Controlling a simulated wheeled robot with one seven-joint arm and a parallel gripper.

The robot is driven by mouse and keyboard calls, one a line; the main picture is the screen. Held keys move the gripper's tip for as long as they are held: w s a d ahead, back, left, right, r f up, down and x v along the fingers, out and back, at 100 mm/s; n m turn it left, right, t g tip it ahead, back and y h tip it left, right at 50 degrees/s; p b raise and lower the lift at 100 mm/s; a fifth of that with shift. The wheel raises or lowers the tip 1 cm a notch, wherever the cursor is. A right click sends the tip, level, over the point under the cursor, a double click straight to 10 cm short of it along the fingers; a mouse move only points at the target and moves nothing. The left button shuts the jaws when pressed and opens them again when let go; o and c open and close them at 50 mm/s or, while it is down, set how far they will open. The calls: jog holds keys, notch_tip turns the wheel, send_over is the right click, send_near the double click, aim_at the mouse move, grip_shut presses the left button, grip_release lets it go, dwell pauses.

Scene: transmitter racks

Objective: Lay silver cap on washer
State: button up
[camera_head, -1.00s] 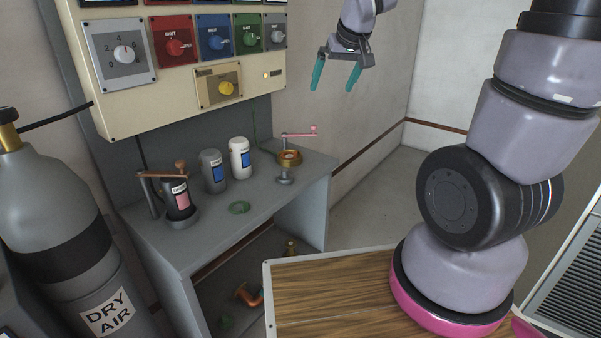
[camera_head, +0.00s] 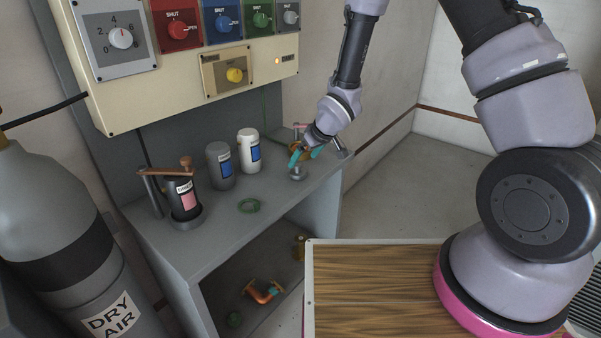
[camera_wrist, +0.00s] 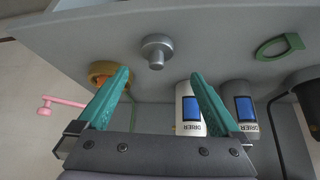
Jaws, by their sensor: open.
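The silver cap (camera_head: 297,174), a small grey disc with a narrower stub, sits near the front edge of the grey bench. The wrist view shows the cap (camera_wrist: 156,48) just beyond and between my fingertips, not held. My gripper (camera_head: 306,156) is open, with its teal fingers pointing down over the bench's right end; it also fills the lower wrist view (camera_wrist: 160,75). A green ring (camera_head: 249,205) lies flat left of the cap and may be the washer; it shows at upper right in the wrist view (camera_wrist: 279,46). I cannot tell for certain which part is the washer.
A brass fitting (camera_wrist: 103,69) with a pink lever (camera_wrist: 62,103) stands beside my left finger in the wrist view. A white drier bottle (camera_head: 249,152) and a grey one (camera_head: 219,165) stand behind. A black canister (camera_head: 183,198) is farther left. The bench front is mostly clear.

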aim_at(299, 166)
jog(key=x, duration=0.7)
jog(key=shift+w+d+f, duration=0.1)
jog(key=shift+w+f, duration=0.1)
jog(key=shift+w, duration=0.15)
grip_shut()
notch_tip(299, 166, up, 10)
jog(key=d, duration=0.1)
jog(key=s+d+m+h, duration=0.1)
jog(key=d+m, duration=0.3)
jog(key=d, duration=1.1)
jog(key=s+d+f+m+t+h, duration=0.1)
jog(key=s+d+m+h, duration=0.1)
jog(key=d, duration=1.2)
jog(key=shift+d+m+t+h, duration=0.35)
jog(key=shift+m+h, duration=0.35)
jog(key=shift+m, duration=0.4)
